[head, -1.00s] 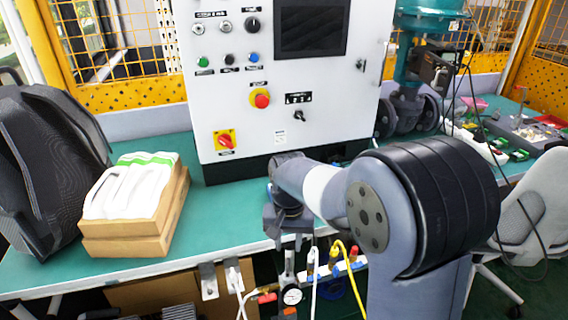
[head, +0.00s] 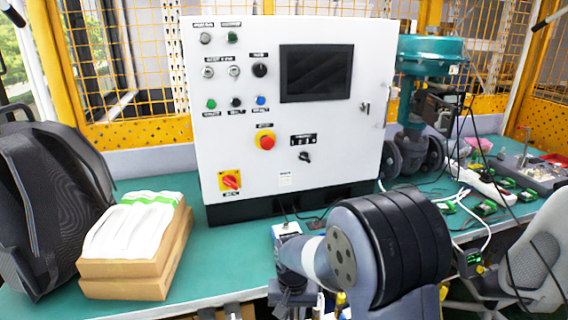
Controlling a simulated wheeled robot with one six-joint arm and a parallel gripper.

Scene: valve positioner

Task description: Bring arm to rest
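My arm (head: 390,245) rises at the bottom centre of the head view, with a thick black ribbed joint and a grey link reaching left. At its far end a small grey block with a pale top (head: 287,232) stands in front of the bench edge, and darker parts (head: 293,290) hang below it. My gripper's fingers cannot be made out among these parts, so whether they are open or shut does not show. Nothing held can be seen. The arm's end is in front of the white control cabinet (head: 230,140).
A green bench (head: 225,255) runs across the view. A cardboard box with white packs (head: 120,270) and a black backpack (head: 40,200) are at left. A teal valve (head: 430,65), circuit boards (head: 485,208) and a grey chair (head: 545,235) are at right. Cables hang near the arm.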

